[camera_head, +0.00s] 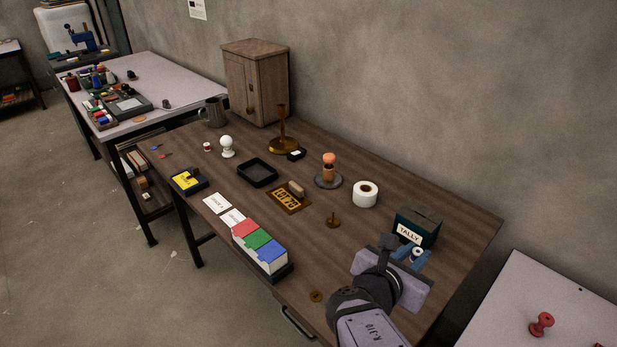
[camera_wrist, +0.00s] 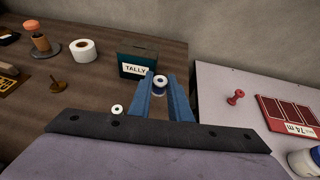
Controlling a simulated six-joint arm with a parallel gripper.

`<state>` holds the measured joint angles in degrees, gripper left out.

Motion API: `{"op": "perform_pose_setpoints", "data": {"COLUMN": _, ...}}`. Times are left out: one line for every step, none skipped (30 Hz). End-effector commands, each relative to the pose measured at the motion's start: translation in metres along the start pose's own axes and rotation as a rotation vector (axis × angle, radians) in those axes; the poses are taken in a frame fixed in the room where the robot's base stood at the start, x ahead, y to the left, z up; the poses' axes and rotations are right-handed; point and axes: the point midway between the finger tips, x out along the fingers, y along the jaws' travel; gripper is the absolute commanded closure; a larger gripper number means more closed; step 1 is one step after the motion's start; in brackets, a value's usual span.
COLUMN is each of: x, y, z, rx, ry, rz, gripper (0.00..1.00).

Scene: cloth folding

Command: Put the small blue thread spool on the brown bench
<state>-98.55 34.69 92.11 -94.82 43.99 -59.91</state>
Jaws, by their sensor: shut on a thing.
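The blue thread spool (camera_wrist: 158,91) has a white end (camera_wrist: 160,80) and sits between my fingertips. My gripper (camera_wrist: 160,88) is shut on it. In the head view the spool (camera_head: 417,253) shows small between blue fingers, beside the dark green TALLY box (camera_head: 416,231). The brown bench (camera_head: 350,245) has a wooden top, and my gripper (camera_head: 411,257) is over its right end. I cannot tell how high the spool is above the top. A small white ring-shaped piece (camera_wrist: 117,109) shows on the bench left of my fingers in the wrist view.
A white tape roll (camera_head: 365,193), a brass spindle (camera_head: 333,220) and a box of coloured cards (camera_head: 262,250) stand on the bench. A pale table (camera_head: 510,300) with a red peg (camera_head: 541,324) is at the right, past a gap.

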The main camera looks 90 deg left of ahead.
Motion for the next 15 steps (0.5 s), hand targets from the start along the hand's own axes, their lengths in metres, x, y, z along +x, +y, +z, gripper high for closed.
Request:
{"op": "perform_pose_setpoints", "data": {"x": -0.0001, "y": 0.0036, "z": -0.0022, "rx": -0.010, "ry": 0.000, "rz": 0.023, "gripper": 1.00}}
{"op": "perform_pose_setpoints", "data": {"x": -0.0001, "y": 0.0055, "z": -0.0035, "rx": -0.015, "ry": 0.000, "rz": 0.034, "gripper": 1.00}}
{"op": "perform_pose_setpoints", "data": {"x": -0.0002, "y": 0.0072, "z": -0.0046, "rx": -0.019, "ry": 0.000, "rz": 0.045, "gripper": 1.00}}
{"op": "perform_pose_setpoints", "data": {"x": -0.0002, "y": 0.0084, "z": -0.0052, "rx": -0.021, "ry": 0.000, "rz": 0.052, "gripper": 1.00}}
{"op": "perform_pose_setpoints", "data": {"x": -0.0002, "y": 0.0092, "z": -0.0055, "rx": -0.023, "ry": -0.001, "rz": 0.058, "gripper": 1.00}}
{"op": "perform_pose_setpoints", "data": {"x": -0.0002, "y": 0.0097, "z": -0.0059, "rx": -0.024, "ry": -0.001, "rz": 0.063, "gripper": 1.00}}
{"op": "perform_pose_setpoints", "data": {"x": -0.0002, "y": 0.0096, "z": -0.0059, "rx": -0.025, "ry": -0.001, "rz": 0.065, "gripper": 1.00}}
{"op": "perform_pose_setpoints", "data": {"x": -0.0002, "y": 0.0095, "z": -0.0059, "rx": -0.026, "ry": -0.001, "rz": 0.066, "gripper": 1.00}}
{"op": "perform_pose_setpoints", "data": {"x": -0.0001, "y": 0.0094, "z": -0.0060, "rx": -0.026, "ry": -0.001, "rz": 0.067, "gripper": 1.00}}
{"op": "perform_pose_setpoints", "data": {"x": -0.0001, "y": 0.0094, "z": -0.0060, "rx": -0.026, "ry": -0.001, "rz": 0.067, "gripper": 1.00}}
{"op": "perform_pose_setpoints", "data": {"x": -0.0001, "y": 0.0094, "z": -0.0060, "rx": -0.026, "ry": -0.001, "rz": 0.067, "gripper": 1.00}}
{"op": "perform_pose_setpoints", "data": {"x": 0.0000, "y": 0.0093, "z": -0.0063, "rx": -0.026, "ry": -0.001, "rz": 0.067, "gripper": 1.00}}
{"op": "perform_pose_setpoints", "data": {"x": 0.0004, "y": 0.0093, "z": -0.0070, "rx": -0.026, "ry": 0.000, "rz": 0.066, "gripper": 1.00}}
{"op": "perform_pose_setpoints", "data": {"x": 0.0009, "y": 0.0092, "z": -0.0083, "rx": -0.027, "ry": 0.000, "rz": 0.066, "gripper": 1.00}}
{"op": "perform_pose_setpoints", "data": {"x": 0.0020, "y": 0.0092, "z": -0.0110, "rx": -0.027, "ry": 0.000, "rz": 0.066, "gripper": 1.00}}
